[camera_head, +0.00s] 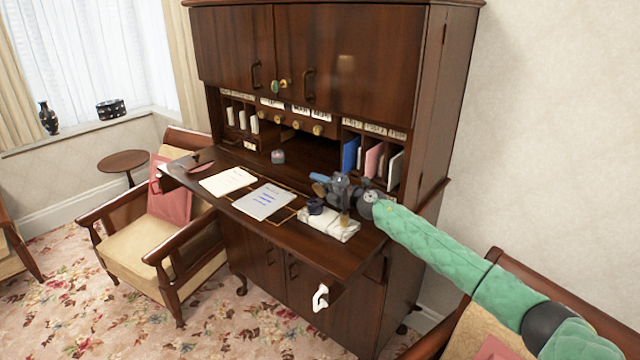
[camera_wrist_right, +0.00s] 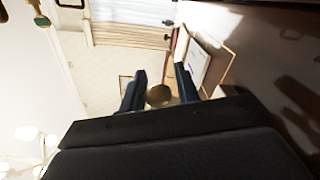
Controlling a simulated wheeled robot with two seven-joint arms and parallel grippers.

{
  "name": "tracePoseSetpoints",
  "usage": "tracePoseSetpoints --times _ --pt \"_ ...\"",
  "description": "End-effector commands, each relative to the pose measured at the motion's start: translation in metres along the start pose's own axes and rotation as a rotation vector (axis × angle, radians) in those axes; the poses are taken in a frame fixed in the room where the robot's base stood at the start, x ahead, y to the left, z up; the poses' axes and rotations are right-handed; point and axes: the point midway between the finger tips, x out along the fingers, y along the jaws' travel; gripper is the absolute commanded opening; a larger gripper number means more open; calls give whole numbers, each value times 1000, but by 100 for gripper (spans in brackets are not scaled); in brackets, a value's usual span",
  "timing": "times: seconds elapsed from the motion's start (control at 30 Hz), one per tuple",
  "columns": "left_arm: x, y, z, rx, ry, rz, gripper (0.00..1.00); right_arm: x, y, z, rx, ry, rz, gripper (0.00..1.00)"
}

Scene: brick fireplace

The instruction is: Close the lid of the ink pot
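A white ink stand (camera_head: 342,232) sits near the right front of the desk's fold-down top. A small dark pot (camera_head: 315,207) is at its left end, and a brass-coloured part (camera_head: 344,219) shows near its middle. I cannot tell which belongs to the ink pot's lid. My right gripper (camera_head: 322,184) is just above the stand, pointing left. In the right wrist view its two dark fingers (camera_wrist_right: 160,88) are apart, with a round brass-coloured piece (camera_wrist_right: 159,96) between them; contact is unclear. My left gripper is not in view.
A notebook (camera_head: 264,201) and an open paper (camera_head: 228,181) lie left of the stand. A small jar (camera_head: 278,156) stands farther back. Upright folders (camera_head: 373,160) fill the cubby behind my right gripper. Armchairs stand left and right of the desk (camera_head: 310,262).

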Motion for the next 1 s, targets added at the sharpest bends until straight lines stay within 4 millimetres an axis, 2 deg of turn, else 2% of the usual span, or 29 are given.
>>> tracePoseSetpoints --times 0.07,0.47,1.0 --pt "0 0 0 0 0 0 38 0 0 0 0 0 0 44" --pt "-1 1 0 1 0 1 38 0 0 2 42 -1 1 44" --pt "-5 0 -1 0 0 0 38 0 -20 12 588 -1 1 44"
